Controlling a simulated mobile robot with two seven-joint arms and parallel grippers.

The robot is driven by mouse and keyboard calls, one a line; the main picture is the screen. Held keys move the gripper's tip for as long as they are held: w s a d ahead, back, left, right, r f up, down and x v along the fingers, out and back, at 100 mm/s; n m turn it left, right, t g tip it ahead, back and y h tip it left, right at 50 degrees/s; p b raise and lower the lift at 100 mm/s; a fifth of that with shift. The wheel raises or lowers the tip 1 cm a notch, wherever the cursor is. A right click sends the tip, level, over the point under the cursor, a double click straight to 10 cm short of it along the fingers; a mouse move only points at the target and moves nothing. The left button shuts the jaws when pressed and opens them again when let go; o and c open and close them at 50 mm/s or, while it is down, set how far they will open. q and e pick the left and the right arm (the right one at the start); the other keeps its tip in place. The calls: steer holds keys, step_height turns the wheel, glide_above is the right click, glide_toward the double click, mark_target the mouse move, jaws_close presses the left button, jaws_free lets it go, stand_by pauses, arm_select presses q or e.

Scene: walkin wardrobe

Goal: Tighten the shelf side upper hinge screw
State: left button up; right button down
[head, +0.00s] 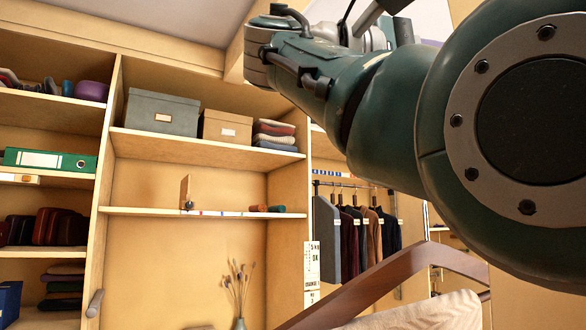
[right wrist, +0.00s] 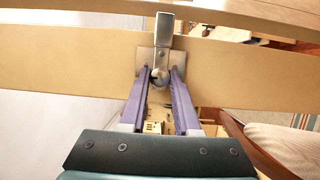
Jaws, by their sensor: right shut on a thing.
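In the right wrist view a silver metal hinge (right wrist: 163,43) sits on a pale wooden panel. Its plate lies against the panel and an upright metal leaf rises above it. A round metal screw head (right wrist: 159,78) shows at the lower end of the hinge. My right gripper (right wrist: 161,76) has its two purple fingers on either side of the screw head, shut on it. The fingertips partly cover the plate. In the head view my right arm fills the upper right, and I cannot make out its fingers. My left gripper is not in view.
Wooden shelves (head: 215,146) carry a grey box (head: 162,112), a brown box (head: 226,127) and folded clothes. Hanging clothes (head: 355,240) are farther right. A wooden chair arm (head: 385,285) with a pale cushion stands in front. A vase with dried stems (head: 239,322) is low in the middle.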

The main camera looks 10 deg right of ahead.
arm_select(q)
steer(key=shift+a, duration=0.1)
arm_select(e)
steer(key=shift+d, duration=0.1)
stand_by(0.3)
steer(key=c, duration=0.6)
jaws_free()
steer(key=shift+c, duration=0.2)
